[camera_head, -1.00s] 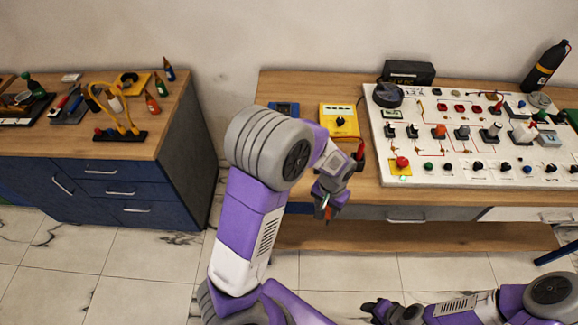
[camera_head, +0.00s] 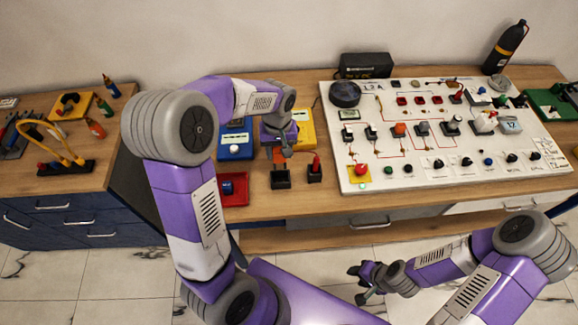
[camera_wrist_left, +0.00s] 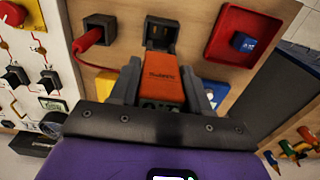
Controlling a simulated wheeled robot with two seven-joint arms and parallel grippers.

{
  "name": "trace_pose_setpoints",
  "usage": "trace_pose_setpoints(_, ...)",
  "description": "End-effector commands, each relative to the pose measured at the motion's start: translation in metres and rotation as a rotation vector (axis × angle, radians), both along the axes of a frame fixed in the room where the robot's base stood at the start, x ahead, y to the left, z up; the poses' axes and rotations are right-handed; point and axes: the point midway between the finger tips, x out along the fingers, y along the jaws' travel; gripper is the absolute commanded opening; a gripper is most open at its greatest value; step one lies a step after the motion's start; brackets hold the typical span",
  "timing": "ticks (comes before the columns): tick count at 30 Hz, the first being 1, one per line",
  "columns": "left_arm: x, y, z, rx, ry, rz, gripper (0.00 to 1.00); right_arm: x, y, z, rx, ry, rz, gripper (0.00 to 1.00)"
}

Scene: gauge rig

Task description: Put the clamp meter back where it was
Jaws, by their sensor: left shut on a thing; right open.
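The clamp meter, an orange body with a small display, shows in the left wrist view (camera_wrist_left: 163,78). My left gripper (camera_wrist_left: 163,88) is shut on it, one dark finger on each side. In the head view my left gripper (camera_head: 284,147) is above the bench, and the wrist mostly hides the meter. A black open holder (camera_head: 281,178) stands just in front of the gripper. In the left wrist view this holder (camera_wrist_left: 161,32) lies just beyond the meter's far end; I cannot tell if they touch. My right gripper (camera_head: 368,282) is open and empty, low in front of the bench.
A second black holder (camera_head: 315,174) with a red item stands to the right. A red tray (camera_head: 240,201) with a blue block is to the left. A blue meter (camera_head: 235,147) and a yellow meter (camera_head: 306,125) lie behind. A white panel (camera_head: 345,178) fills the right side.

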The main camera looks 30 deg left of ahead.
Motion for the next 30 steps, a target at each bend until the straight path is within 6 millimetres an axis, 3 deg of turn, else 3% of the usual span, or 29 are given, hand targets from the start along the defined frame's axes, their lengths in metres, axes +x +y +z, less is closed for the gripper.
trace_pose_setpoints(9,-0.001,0.000,-0.053,0.000,0.006,-0.001,0.12,-0.001,0.000,-0.007,0.000,0.002,0.001,0.43)
trace_pose_setpoints(16,-0.001,0.000,-0.071,0.001,0.004,-0.001,0.12,-0.001,0.000,-0.008,0.000,0.001,0.000,0.43)
trace_pose_setpoints(21,-0.001,0.000,-0.096,0.000,0.004,-0.001,0.12,0.000,0.000,-0.011,0.000,0.001,0.000,0.43)
trace_pose_setpoints(30,0.000,0.000,-0.100,0.000,0.000,-0.001,0.12,0.000,0.000,-0.012,0.000,0.001,0.000,0.43)
